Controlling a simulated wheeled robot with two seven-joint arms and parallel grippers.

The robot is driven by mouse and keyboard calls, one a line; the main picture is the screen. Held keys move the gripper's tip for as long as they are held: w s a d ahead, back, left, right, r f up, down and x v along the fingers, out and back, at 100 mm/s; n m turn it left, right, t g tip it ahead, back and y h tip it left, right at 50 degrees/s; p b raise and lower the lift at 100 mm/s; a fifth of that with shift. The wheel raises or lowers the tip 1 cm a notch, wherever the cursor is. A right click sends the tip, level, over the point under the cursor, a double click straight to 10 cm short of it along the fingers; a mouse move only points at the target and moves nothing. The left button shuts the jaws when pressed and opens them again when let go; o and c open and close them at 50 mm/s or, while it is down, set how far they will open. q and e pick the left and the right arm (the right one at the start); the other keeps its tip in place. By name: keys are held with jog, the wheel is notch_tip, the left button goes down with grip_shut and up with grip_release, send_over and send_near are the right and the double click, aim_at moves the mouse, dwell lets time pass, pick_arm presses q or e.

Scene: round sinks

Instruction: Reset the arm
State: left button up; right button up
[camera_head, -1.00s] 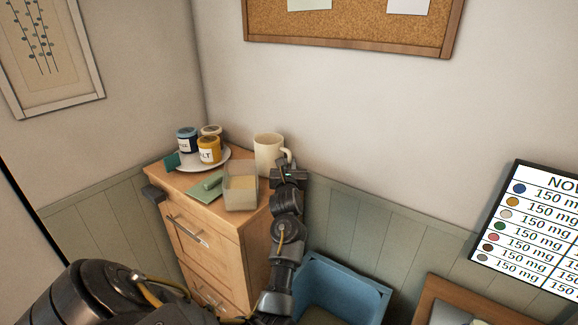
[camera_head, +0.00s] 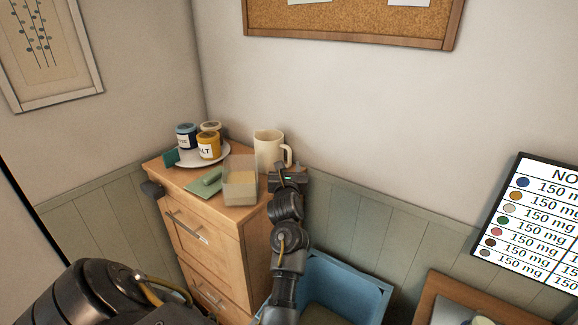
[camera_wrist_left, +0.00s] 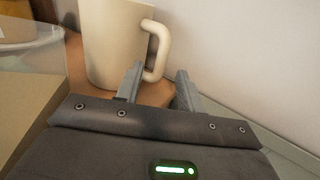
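My left gripper (camera_head: 284,170) is raised beside the right edge of the wooden drawer cabinet (camera_head: 225,222), close to the cream mug (camera_head: 268,148). In the left wrist view, the two fingers of my left gripper (camera_wrist_left: 160,88) stand apart with nothing between them. The mug (camera_wrist_left: 108,45) is just ahead and to the left there, with its handle near the left finger; I cannot tell whether they touch. My right gripper is not in view.
A clear container (camera_head: 240,185), a green cloth-like item (camera_head: 206,184) and a plate (camera_head: 217,158) with several labelled jars stand on the cabinet. A blue bin (camera_head: 350,282) is on the right below. A chart (camera_head: 530,225) hangs far right.

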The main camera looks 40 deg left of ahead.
pick_arm(q)
jog(key=b+v, duration=0.1)
jog(key=v, duration=0.3)
